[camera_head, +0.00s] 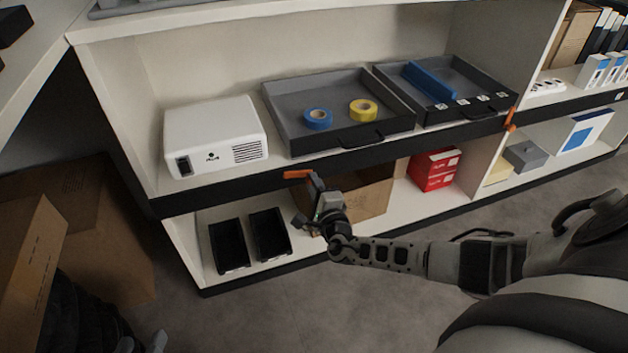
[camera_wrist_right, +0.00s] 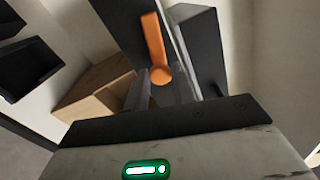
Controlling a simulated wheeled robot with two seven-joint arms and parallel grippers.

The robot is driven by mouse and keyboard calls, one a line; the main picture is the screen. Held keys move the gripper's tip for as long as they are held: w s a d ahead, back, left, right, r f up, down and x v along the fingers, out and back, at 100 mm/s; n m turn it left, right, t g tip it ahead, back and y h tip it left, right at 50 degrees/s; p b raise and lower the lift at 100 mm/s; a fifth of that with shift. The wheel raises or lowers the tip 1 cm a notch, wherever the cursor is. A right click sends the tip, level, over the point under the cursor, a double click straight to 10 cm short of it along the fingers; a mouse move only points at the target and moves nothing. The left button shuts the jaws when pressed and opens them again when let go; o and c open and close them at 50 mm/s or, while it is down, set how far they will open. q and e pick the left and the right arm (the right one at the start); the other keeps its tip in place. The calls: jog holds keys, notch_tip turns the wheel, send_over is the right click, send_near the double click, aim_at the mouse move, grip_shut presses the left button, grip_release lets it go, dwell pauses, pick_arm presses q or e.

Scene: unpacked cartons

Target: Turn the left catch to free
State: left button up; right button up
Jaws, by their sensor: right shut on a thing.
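The left catch (camera_head: 297,174) is a small orange lever on the black front edge of the shelf, below the grey tray with tape rolls. In the head view it lies roughly along the edge. In the right wrist view the orange lever (camera_wrist_right: 154,40) and its round end show between my fingers. My right gripper (camera_head: 313,184) is at the catch and shut on it; the fingers partly hide it. A second orange catch (camera_head: 511,118) is at the right end of the edge. My left gripper (camera_head: 142,344) shows only as grey tips at the bottom left.
A white projector (camera_head: 214,137) and two grey trays (camera_head: 335,148) (camera_head: 478,113) stand on the shelf. Below are black bins (camera_head: 229,245), a cardboard box (camera_head: 370,195) and a red box (camera_head: 433,170). Cartons (camera_head: 95,235) crowd the left. The floor in front is clear.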

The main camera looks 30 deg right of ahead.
pick_arm(q)
jog(key=shift+w+a+f+g+y+p, duration=0.2)
jog(key=shift+f+g+y+p, duration=0.15)
jog(key=shift+p, duration=0.2)
pick_arm(e)
jog(key=shift+n, duration=1.2)
pick_arm(q)
jog(key=shift+f, duration=0.25)
pick_arm(e)
jog(key=shift+f, duration=0.1)
jog(key=o, duration=1)
jog(key=shift+c, duration=0.2)
pick_arm(q)
jog(key=shift+r, duration=0.15)
